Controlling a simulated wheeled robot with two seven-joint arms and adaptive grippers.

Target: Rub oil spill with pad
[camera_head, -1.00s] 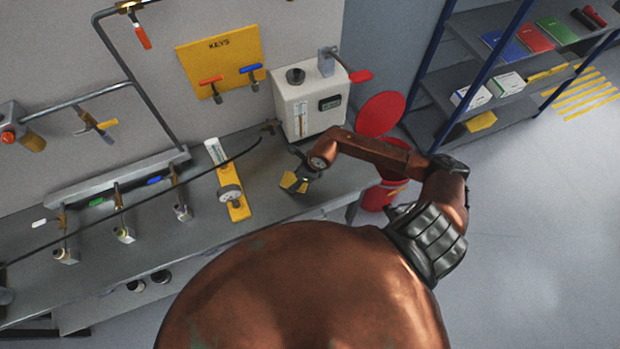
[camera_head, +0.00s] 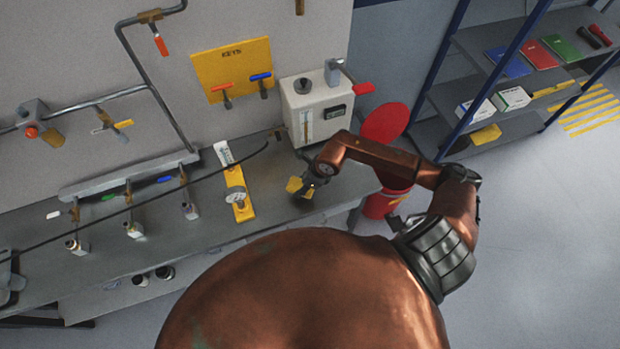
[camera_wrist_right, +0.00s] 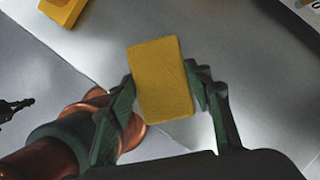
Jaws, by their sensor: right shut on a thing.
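The yellow pad (camera_head: 294,185) is in my right gripper (camera_head: 307,189), over the right part of the grey bench (camera_head: 275,210), between the gauge on a yellow plate and the white box. In the right wrist view the pad (camera_wrist_right: 160,80) is a flat yellow block between the two dark fingers of the right gripper (camera_wrist_right: 164,88), which is shut on it. I cannot tell whether the pad touches the bench. No oil spill can be made out clearly; the arm and pad may hide it.
A gauge on a yellow plate (camera_head: 237,197) lies left of the pad. A white box (camera_head: 316,108) stands behind it. A black hose (camera_head: 150,200) runs over the bench past several valves. A red bin (camera_head: 381,203) stands right of the bench.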

